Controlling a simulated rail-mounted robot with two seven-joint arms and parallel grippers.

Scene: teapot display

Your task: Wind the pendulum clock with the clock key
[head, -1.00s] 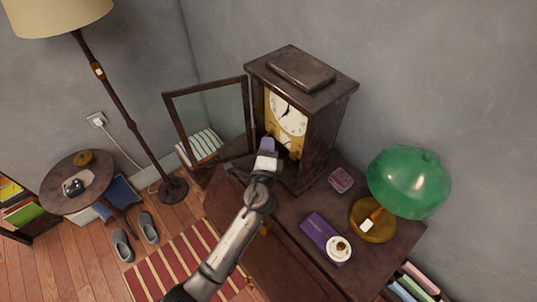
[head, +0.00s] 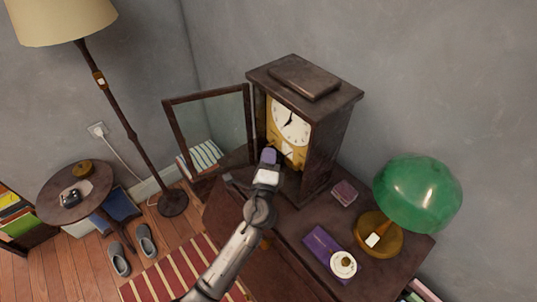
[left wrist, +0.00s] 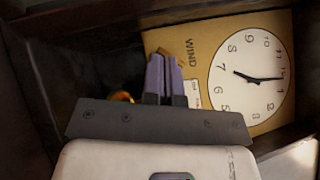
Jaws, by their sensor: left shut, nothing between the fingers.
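The pendulum clock (head: 325,135) stands on the dark cabinet, its glass door (head: 222,128) swung open to the left. I cannot tell whether the fingers touch the plate. A gold round part (left wrist: 122,96) is partly hidden left of the fingers. I cannot make out a clock key.
On the cabinet (head: 293,222), right of the clock, are a small purple box (head: 344,192), a purple book (head: 320,242) with a white cup (head: 343,263), and a green lamp (head: 418,190). The open door stands close to the left of my arm. A floor lamp (head: 120,120) stands left.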

